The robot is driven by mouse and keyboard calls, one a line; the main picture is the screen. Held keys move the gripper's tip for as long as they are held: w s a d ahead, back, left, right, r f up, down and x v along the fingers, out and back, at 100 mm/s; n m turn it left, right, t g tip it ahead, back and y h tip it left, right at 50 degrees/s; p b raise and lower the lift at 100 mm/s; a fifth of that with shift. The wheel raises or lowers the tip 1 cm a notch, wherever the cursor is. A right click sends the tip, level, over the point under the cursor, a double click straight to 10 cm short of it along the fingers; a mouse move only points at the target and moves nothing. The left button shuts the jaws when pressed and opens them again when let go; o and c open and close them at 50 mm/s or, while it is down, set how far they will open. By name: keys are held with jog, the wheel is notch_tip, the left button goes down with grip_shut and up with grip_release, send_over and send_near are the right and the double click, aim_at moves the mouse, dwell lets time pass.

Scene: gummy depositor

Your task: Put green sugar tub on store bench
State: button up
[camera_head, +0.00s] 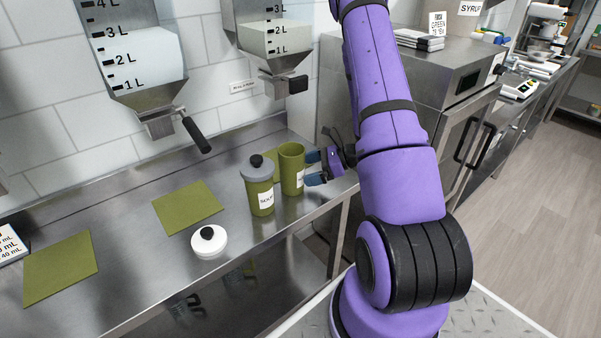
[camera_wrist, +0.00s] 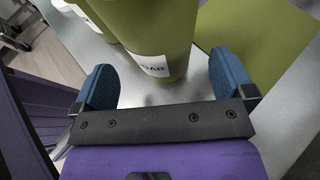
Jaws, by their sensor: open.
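The green sugar tub (camera_head: 292,165) stands upright and lidless on the steel bench. Its label, partly readable as "GAR", faces my gripper in the wrist view, where the tub (camera_wrist: 165,30) fills the top middle. My gripper (camera_head: 314,169) is right of the tub, low and level with its side. Its two blue fingers are apart, one on each side of the tub's near face in the wrist view; contact cannot be told. A second green tub (camera_head: 260,195) with a grey lid and a "SOUR" label stands close on the left. Which surface is the store bench is not marked.
A white lid (camera_head: 209,242) with a black knob lies on the steel bench (camera_head: 140,262). Green mats (camera_head: 187,207) lie on it too. Hoppers with handles hang above (camera_head: 140,65). A steel cabinet (camera_head: 440,85) and another counter (camera_head: 545,75) stand to the right.

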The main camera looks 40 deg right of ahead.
jog(key=v, duration=0.8)
jog(key=s+a+r+n+g+h, duration=0.1)
jog(key=s+a+r+n+g, duration=0.1)
jog(key=a+r+n+g, duration=1)
jog(key=s+a+r+n+t+h, duration=0.4)
jog(key=s+a+r+n, duration=0.2)
jog(key=r, duration=0.4)
jog(key=s+a+r+n+t+h, duration=0.4)
jog(key=s+a+r+n, duration=0.3)
jog(key=r, duration=0.3)
jog(key=shift+s+a+r+n+h, duration=0.3)
jog(key=shift+a+n+h, duration=0.1)
jog(key=shift+n+h, duration=0.2)
